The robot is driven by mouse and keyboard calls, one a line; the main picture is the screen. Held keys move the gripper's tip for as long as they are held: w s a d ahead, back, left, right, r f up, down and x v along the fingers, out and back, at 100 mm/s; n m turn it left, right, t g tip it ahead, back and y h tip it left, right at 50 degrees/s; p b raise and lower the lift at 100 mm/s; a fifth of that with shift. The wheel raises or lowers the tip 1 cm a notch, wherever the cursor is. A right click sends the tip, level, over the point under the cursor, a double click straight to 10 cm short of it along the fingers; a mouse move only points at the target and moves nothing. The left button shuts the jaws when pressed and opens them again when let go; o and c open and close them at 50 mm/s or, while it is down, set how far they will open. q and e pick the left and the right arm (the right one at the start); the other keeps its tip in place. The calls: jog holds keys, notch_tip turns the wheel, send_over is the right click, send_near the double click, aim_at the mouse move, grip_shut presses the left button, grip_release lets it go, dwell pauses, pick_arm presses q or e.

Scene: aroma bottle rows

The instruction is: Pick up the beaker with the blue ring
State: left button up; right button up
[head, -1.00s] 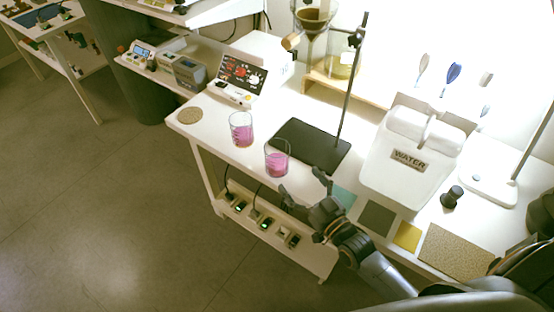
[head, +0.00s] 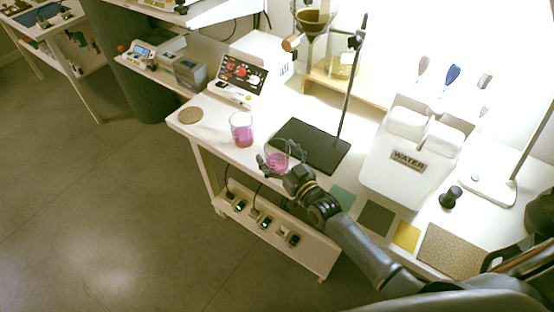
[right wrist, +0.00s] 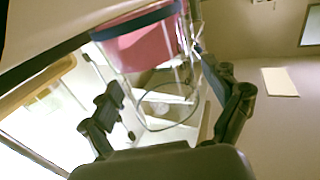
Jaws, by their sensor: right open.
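A clear glass beaker with pink liquid (head: 277,161) stands near the front edge of the white table. In the right wrist view this beaker (right wrist: 148,47) shows a dark blue ring (right wrist: 140,20) around its lower part, and its rim points toward the gripper. My right gripper (head: 281,159) is open at this beaker, with one finger on each side of it. In the right wrist view the open fingers (right wrist: 163,80) flank the glass; contact cannot be told. A second beaker with pink liquid (head: 241,130) stands to the left; its ring colour is unclear. My left gripper is not in view.
A black stand base (head: 312,146) with an upright rod is just behind the beaker. A white WATER container (head: 410,150) stands to the right. Flat coloured squares, including a yellow one (head: 407,236), line the front edge. A round cork mat (head: 190,115) lies at the left end.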

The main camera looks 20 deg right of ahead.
jog(key=c, duration=1.4)
